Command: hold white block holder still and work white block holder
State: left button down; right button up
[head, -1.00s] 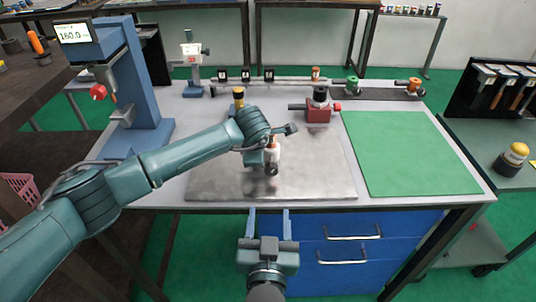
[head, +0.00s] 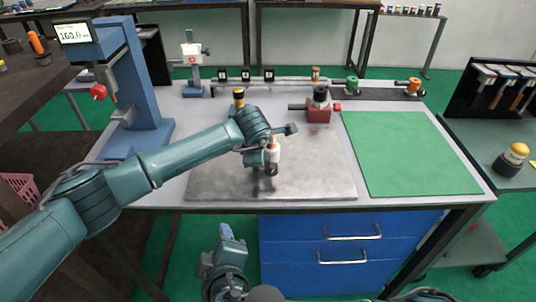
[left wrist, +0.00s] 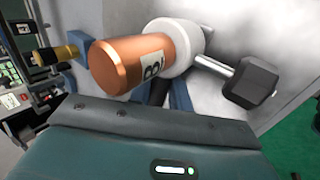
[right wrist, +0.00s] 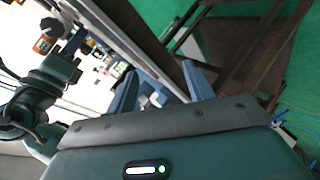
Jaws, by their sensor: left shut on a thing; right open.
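The white block holder (head: 273,152) stands on the grey metal plate (head: 315,180), partly hidden by my left gripper (head: 264,158). In the left wrist view its white collar (left wrist: 182,48) carries a copper cylinder (left wrist: 130,66) with a letter label, and a rod with a black knob (left wrist: 250,82) sticks out to the side. My left gripper is shut on the holder; its blue fingers are largely hidden behind it. My right gripper (head: 226,232) is low in front of the table edge, away from the holder. Its blue fingers are apart and empty in the right wrist view (right wrist: 163,90).
A red block with a black top (head: 318,112) and a yellow-topped piece (head: 238,96) stand behind the plate. A blue press (head: 146,85) stands at left. The green mat (head: 405,150) at right is clear. Blue drawers (head: 350,250) are below the table.

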jog(key=s+a+f+n+g, duration=0.2)
jog(key=s+a+n+g, duration=0.2)
jog(key=s+n, duration=0.3)
jog(key=shift+s+f+n+g+y, duration=0.2)
jog(key=shift+n+g+y, duration=0.2)
jog(key=shift+n, duration=2.4)
pick_arm(q)
jog(key=c, duration=1.2)
grip_release()
pick_arm(e)
jog(key=shift+d, duration=0.1)
pick_arm(q)
jog(key=v, duration=1.2)
pick_arm(e)
jog(key=shift+s, duration=0.1)
